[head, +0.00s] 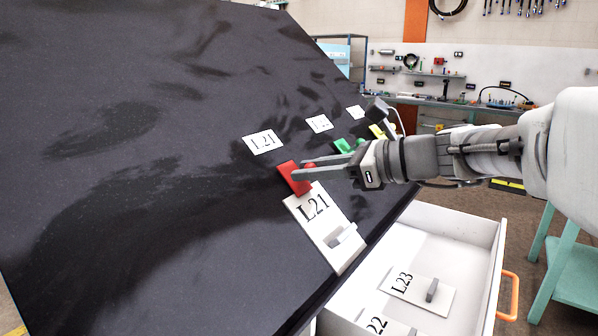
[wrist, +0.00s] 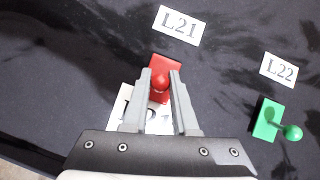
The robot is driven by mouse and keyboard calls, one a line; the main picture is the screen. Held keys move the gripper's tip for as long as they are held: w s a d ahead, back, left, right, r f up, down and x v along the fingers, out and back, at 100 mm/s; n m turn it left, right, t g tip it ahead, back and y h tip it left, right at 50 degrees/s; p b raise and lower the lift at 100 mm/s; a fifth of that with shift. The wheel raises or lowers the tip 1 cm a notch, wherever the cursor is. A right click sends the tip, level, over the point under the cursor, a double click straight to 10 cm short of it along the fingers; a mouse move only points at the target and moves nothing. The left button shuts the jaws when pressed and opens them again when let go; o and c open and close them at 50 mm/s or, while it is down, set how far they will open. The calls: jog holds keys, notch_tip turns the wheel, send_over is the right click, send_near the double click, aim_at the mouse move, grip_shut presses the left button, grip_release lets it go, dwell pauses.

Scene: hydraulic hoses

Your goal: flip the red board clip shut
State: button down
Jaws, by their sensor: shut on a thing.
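The red board clip (head: 290,180) is on the sloping black board, at the top end of a white L21 plate (head: 338,247). In the wrist view, the red clip (wrist: 168,65) has its round knob between my two fingertips. My gripper (head: 303,168) reaches in from the right and is shut on that knob; it also shows in the wrist view (wrist: 161,80). The fingers and gripper body hide much of the L21 plate (wrist: 124,103) there. A printed L21 label (head: 263,142) is on the board just above the clip.
A green clip (head: 342,146) and a yellow clip (head: 376,131) are farther along the board, with their own labels. An open white drawer (head: 478,238) below the board's edge holds an L23 plate (head: 416,291) and an L22 plate. The board left of the red clip is clear.

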jog(key=c, duration=0.7)
grip_release()
jog(key=p+v, duration=0.4)
jog(key=v, duration=1.3)
jog(key=shift+s+d, duration=0.1)
